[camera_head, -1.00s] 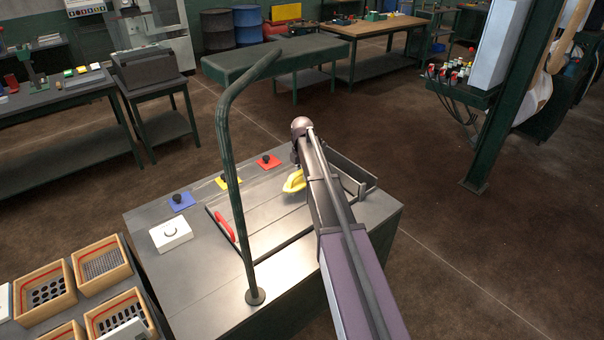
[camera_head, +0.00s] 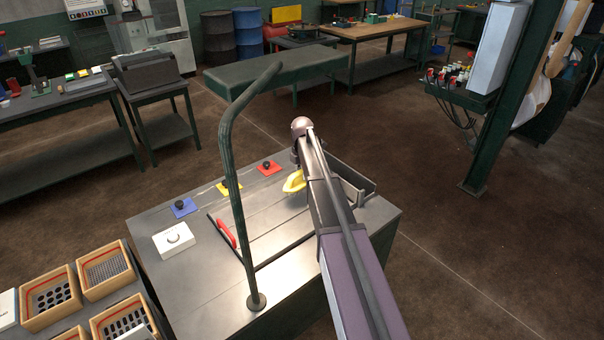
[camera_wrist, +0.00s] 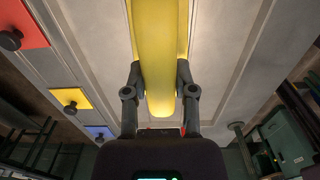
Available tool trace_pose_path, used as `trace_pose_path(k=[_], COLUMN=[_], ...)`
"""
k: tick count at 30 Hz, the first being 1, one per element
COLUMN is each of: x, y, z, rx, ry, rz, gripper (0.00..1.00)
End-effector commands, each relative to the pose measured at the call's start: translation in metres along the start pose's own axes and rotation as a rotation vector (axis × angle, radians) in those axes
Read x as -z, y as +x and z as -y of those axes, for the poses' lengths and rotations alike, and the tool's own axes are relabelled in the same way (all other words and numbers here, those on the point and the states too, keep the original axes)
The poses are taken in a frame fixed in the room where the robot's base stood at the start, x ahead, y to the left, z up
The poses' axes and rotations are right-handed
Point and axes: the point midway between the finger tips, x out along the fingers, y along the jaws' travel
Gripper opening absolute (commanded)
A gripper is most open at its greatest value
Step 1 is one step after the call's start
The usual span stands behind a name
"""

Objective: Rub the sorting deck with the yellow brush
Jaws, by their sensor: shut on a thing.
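The yellow brush (camera_head: 294,182) shows beside my arm in the head view, over the far right part of the sorting deck (camera_head: 265,222). In the wrist view, my gripper (camera_wrist: 161,92) is shut on the yellow brush (camera_wrist: 160,45), with one finger on each side of its handle. The grey deck surface (camera_wrist: 215,60) lies behind the brush. The brush is low over the deck, but I cannot tell whether it touches it. My arm hides part of the deck, and the gripper itself is hidden in the head view.
A green curved post (camera_head: 230,165) rises from the front of the bench. A red handle (camera_head: 226,233), a white box with a knob (camera_head: 173,239) and blue (camera_head: 183,207), yellow (camera_head: 229,188) and red (camera_head: 269,168) knobbed plates are on the bench. Wooden trays (camera_head: 48,298) stand at lower left.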

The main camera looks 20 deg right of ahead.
Motion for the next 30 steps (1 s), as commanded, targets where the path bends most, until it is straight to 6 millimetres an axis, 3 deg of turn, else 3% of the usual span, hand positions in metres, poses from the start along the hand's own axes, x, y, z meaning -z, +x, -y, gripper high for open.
trace_pose_path(k=[9,30], x=[0.0,0.0], y=[-0.024,-0.025], z=[0.0,0.002], rx=[0.0,0.0], ry=[0.0,0.0], rz=[0.0,0.0], gripper=[0.0,0.0])
